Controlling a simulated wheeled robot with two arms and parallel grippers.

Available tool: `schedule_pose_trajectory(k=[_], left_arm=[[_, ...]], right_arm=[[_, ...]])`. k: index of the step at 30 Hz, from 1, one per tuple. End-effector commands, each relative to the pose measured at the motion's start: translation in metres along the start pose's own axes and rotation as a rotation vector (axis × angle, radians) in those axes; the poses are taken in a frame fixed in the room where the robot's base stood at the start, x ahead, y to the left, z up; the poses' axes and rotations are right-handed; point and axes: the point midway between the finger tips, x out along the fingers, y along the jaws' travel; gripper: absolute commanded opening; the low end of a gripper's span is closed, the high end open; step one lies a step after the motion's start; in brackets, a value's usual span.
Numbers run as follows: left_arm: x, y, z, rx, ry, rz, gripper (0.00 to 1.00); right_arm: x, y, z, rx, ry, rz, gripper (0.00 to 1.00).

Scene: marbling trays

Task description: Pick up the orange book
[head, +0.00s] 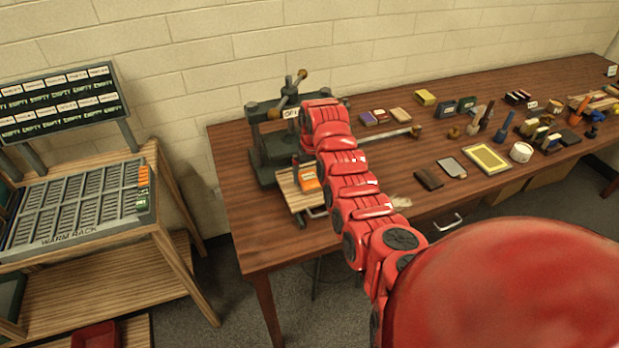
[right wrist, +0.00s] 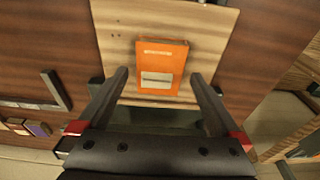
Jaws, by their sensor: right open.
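The orange book (head: 308,180) lies on a light wooden board (head: 291,197) at the left end of the brown table, by the dark green press. In the right wrist view the orange book (right wrist: 163,65) lies flat on the wooden board (right wrist: 112,22), with a pale label on its cover. My right gripper (right wrist: 160,75) is open, its two dark fingers apart, pointing toward the book with one finger toward each side of it. The book is not gripped. In the head view my red right arm hides part of the press and the gripper. My left gripper is not in view.
The dark green press (head: 267,150) stands close behind the board. Several small books, jars and tools cover the table's right part. A warm rack (head: 78,238) with orange and green items stands at the left, apart from the brown table (head: 232,190).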

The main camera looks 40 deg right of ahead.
Motion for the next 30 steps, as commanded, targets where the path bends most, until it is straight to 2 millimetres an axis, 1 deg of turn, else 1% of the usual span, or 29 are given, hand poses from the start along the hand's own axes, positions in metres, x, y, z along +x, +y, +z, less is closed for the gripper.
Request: schedule_pose_trajectory(k=[1,6,13,14,15,17,18,20,21,23,27,30], left_arm=[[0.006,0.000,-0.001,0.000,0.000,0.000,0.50],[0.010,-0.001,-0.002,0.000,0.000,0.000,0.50],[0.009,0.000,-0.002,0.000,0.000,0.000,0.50],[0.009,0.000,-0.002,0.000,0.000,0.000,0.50],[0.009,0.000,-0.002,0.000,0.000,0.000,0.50],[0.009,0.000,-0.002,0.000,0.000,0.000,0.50],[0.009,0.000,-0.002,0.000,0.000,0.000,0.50],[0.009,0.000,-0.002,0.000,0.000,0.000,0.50],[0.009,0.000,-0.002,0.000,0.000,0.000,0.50],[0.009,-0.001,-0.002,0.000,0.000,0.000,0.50],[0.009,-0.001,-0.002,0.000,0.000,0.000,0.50],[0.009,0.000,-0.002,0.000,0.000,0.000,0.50]], right_arm=[[0.002,-0.001,0.000,-0.001,-0.005,0.000,1.00],[0.017,0.000,0.000,0.000,-0.003,0.001,1.00],[0.020,0.000,-0.001,0.000,0.000,0.001,1.00],[0.020,0.000,-0.001,0.000,0.000,0.001,0.98],[0.020,0.000,-0.001,0.000,0.000,0.001,0.91],[0.020,0.000,0.000,0.000,0.000,0.001,0.80],[0.020,0.000,0.000,0.000,0.000,0.001,0.73],[0.020,0.000,0.000,0.000,0.000,0.001,0.62],[0.020,0.000,0.000,0.000,0.000,0.001,0.55],[0.020,0.000,0.000,0.000,0.000,0.001,0.44],[0.020,0.000,0.000,0.000,0.000,0.001,0.19],[0.020,0.000,0.000,0.000,0.000,0.001,0.19]])
